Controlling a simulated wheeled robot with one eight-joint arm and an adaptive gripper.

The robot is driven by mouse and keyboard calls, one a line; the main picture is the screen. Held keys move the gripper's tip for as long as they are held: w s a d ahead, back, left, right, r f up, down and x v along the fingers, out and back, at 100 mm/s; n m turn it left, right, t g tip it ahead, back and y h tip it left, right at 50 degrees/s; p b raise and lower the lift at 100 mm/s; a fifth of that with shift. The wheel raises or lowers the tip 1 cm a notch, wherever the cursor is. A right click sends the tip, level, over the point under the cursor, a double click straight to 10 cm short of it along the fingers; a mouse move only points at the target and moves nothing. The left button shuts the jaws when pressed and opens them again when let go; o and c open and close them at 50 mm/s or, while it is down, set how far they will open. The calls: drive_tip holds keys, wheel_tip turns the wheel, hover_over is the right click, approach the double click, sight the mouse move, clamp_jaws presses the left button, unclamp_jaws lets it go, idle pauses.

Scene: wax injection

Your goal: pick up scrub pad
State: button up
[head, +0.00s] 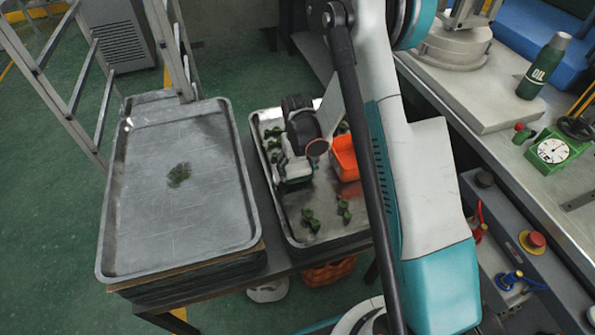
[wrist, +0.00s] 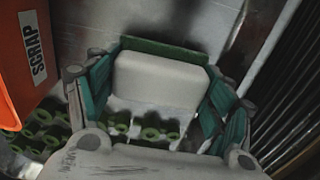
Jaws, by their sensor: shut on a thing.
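The scrub pad (wrist: 160,80) is a white block with a dark green layer along its far edge. In the wrist view it sits between the two teal fingers of my gripper (wrist: 163,70), which are shut on it from both sides. In the head view my gripper (head: 293,168) is low over the right-hand metal tray (head: 325,225). There the pad is mostly hidden by the gripper and wrist. I cannot tell whether the pad still touches the tray.
Several green wax parts (head: 311,220) lie in the tray around the gripper. An orange scrap bin (head: 345,157) stands close on the right. A bench with a green oil bottle (head: 544,66) and a dial gauge (head: 552,151) is at right.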

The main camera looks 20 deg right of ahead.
sight(298, 166)
wheel_tip(298, 166, up, 18)
drive_tip(key=p, duration=0.6)
